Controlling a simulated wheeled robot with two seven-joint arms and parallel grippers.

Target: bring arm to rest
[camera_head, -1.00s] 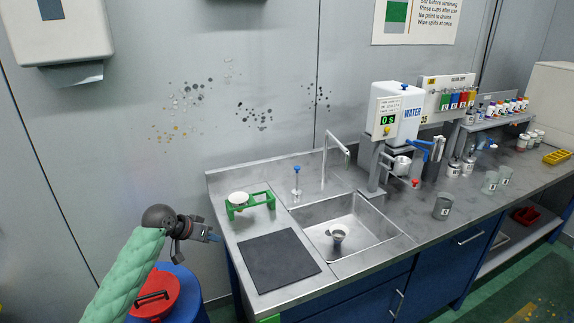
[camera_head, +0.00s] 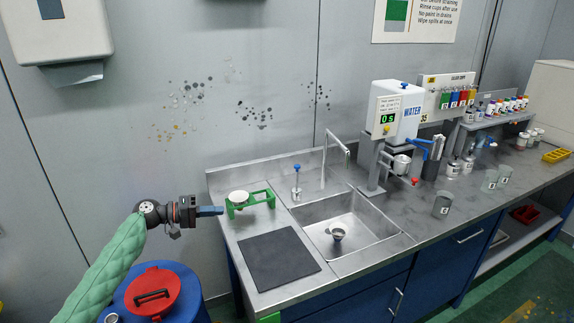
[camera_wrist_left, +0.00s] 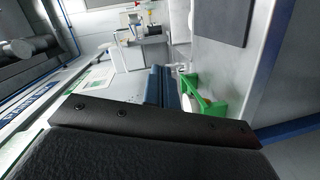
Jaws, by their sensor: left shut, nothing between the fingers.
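My left gripper (camera_head: 221,211) is at the end of the green-sleeved arm, in the air just left of the counter. Its fingers are together, empty, and point right toward the green stand (camera_head: 262,199). In the left wrist view the blue fingers (camera_wrist_left: 161,87) lie side by side with nothing between them, and the green stand (camera_wrist_left: 205,107) shows beside them. I do not see my right gripper.
A blue bin with a red lid (camera_head: 153,291) stands below my left arm. The counter holds a dark mat (camera_head: 278,259), a sink (camera_head: 352,232) with a strainer-like cup (camera_head: 337,234), a tap (camera_head: 334,165), a water dispenser (camera_head: 399,110) and several grey cups.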

